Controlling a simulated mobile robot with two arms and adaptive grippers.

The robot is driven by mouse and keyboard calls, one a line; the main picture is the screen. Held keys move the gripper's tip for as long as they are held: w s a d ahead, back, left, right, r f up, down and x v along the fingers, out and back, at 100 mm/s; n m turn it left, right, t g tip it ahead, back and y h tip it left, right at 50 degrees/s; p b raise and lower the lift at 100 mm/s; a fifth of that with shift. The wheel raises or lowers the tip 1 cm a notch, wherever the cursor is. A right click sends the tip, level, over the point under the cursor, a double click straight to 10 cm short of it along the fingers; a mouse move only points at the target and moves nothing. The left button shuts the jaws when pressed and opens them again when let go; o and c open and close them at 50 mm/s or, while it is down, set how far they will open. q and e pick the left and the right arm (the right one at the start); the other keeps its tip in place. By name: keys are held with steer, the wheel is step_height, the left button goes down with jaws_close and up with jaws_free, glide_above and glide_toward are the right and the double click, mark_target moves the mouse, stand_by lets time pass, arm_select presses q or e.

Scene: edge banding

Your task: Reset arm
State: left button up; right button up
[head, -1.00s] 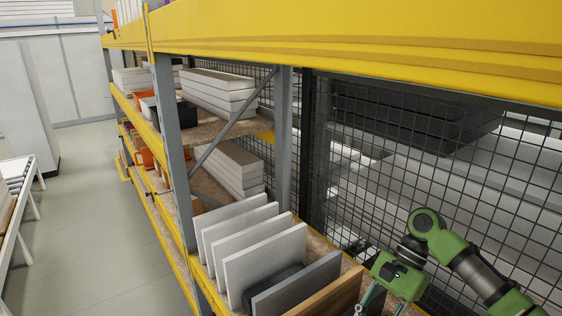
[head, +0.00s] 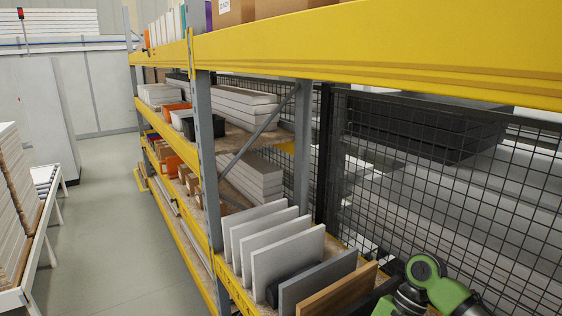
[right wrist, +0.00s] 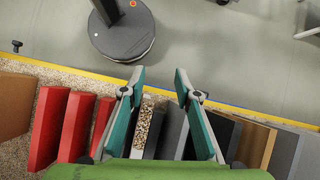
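My right gripper (right wrist: 159,78) shows in the right wrist view with its two teal fingers spread apart and nothing held between the tips. Below it, a board with a speckled chipboard edge (right wrist: 148,128) stands on the shelf among dark grey boards, seen between the fingers. In the head view, my green right arm comes in at the bottom right corner, and its gripper is out of the frame. My left gripper is in neither view.
White boards (head: 287,256), a grey board (head: 318,281) and a wooden board stand upright on the yellow-edged rack. A mesh fence (head: 430,180) is behind it. Red boards (right wrist: 75,125) stand left of my right gripper. The floor aisle (head: 120,215) is clear.

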steer(key=s+a+f+n+t+h, duration=0.1)
steer(key=s+a+f+n+t, duration=0.1)
steer(key=s+a+f+n, duration=0.3)
steer(key=s+a+f+n+t, duration=0.2)
steer(key=s+f+n, duration=0.1)
steer(key=s+f, duration=0.3)
steer(key=s+d+n+t+h, duration=0.35)
steer(key=s+d, duration=0.45)
steer(key=d, duration=0.3)
step_height(320, 180, down, 35)
steer(key=s+g+b, duration=0.2)
steer(key=b, duration=0.6)
arm_select(q)
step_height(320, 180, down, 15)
steer(key=b, duration=0.6)
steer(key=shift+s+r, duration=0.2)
arm_select(e)
steer(key=s+d+f, duration=0.2)
steer(key=s+f, duration=1.4)
steer(key=f, duration=0.5)
steer(key=shift+s+d+f+g+h, duration=0.15)
steer(key=shift+s+f+g+h, duration=0.2)
steer(key=shift+s+h, duration=0.1)
